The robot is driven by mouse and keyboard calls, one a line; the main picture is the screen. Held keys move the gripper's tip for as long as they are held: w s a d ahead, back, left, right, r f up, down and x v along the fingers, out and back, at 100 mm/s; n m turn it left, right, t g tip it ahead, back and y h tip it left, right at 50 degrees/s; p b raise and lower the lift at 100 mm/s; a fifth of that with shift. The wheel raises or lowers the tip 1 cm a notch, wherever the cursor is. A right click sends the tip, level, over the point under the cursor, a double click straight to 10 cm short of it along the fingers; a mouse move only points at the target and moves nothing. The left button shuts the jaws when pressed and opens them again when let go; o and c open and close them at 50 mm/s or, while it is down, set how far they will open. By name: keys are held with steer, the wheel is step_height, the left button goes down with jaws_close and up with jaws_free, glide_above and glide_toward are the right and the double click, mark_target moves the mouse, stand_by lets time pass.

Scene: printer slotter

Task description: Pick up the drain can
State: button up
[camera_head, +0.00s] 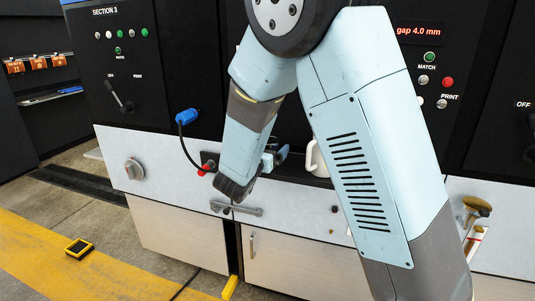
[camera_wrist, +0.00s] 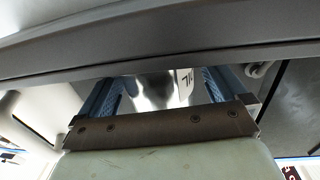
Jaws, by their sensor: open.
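A white can (camera_head: 313,160) with a handle stands at the machine front, partly hidden behind my arm. I take it to be the drain can. My gripper (camera_head: 276,156) is just left of it in the head view, with its blue fingers partly covered by the wrist. In the wrist view my gripper (camera_wrist: 162,82) is open, its two blue fingers apart. A shiny metallic surface (camera_wrist: 152,92) and a white part with dark marks (camera_wrist: 185,83) show between or beyond the fingers. I cannot tell whether the fingers touch anything.
The black machine panel (camera_head: 112,65) carries buttons and levers. A blue plug (camera_head: 186,117) with a cable, a grey knob (camera_head: 134,169) and a bar handle (camera_head: 237,209) are on its front. A brush (camera_head: 476,207) is at right. The floor at left is mostly open, with a small yellow-black box (camera_head: 79,248).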

steer(key=shift+c, duration=0.2)
steer(key=c, duration=1)
steer(key=shift+c, duration=0.2)
